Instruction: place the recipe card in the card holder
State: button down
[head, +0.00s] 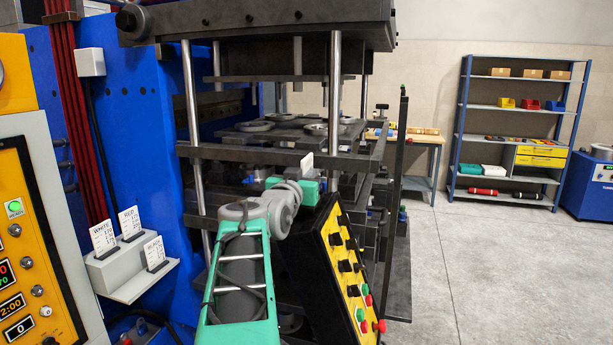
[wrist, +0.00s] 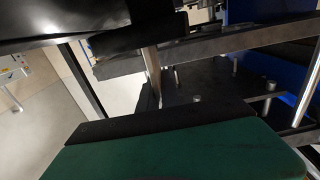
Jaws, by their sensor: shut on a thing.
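My gripper (head: 309,183) is at the end of my green and grey arm, in front of the open press and above the slanted yellow control box. A small pale upright piece, which looks like the recipe card (head: 307,162), sticks up at my gripper, which is shut on it. Its print cannot be read. In the wrist view a broad dark green surface with a black edge fills the bottom, and the card cannot be made out. I cannot pick out an empty card holder. Cards marked WHITE (head: 103,237), RED (head: 130,222) and BLACK (head: 155,252) stand at the left.
A pale stepped shelf (head: 130,287) bears the cards beside the blue press frame. The press (head: 270,150) has steel columns and dark plates close around my gripper. The control box (head: 347,270) with knobs stands below. Open floor lies to the right, before a shelf rack (head: 510,108).

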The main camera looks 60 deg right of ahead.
jog(key=c, duration=1.6)
grip_release()
jog(key=shift+o, duration=0.2)
jog(key=shift+a+r, duration=0.1)
jog(key=shift+r, duration=0.05)
jog(key=s+a+b, duration=0.2)
jog(key=a+b, duration=0.2)
jog(key=a, duration=0.8)
jog(key=w+a+f+n+t+y, duration=0.45)
jog(key=w+a+f, duration=0.35)
jog(key=w+f, duration=0.25)
jog(key=w+a+f+n+t+y, duration=0.1)
jog(key=w+a+f+n+y, duration=0.25)
jog(key=a+f, duration=0.35)
jog(key=w+a+f+n+y, duration=0.25)
jog(key=a+f+y, duration=0.2)
jog(key=a, duration=0.45)
jog(key=s+a+f+n+g+y, duration=0.2)
jog(key=s+a+f+n, duration=0.1)
jog(key=a+f, duration=0.4)
jog(key=s+a+f+n+g+y, duration=0.2)
jog(key=s+a+f, duration=0.3)
jog(key=a, duration=0.8)
jog(key=shift+a+f+n+y, duration=0.3)
jog(key=shift+f+n+y, duration=0.15)
jog(key=shift+f+y, duration=0.35)
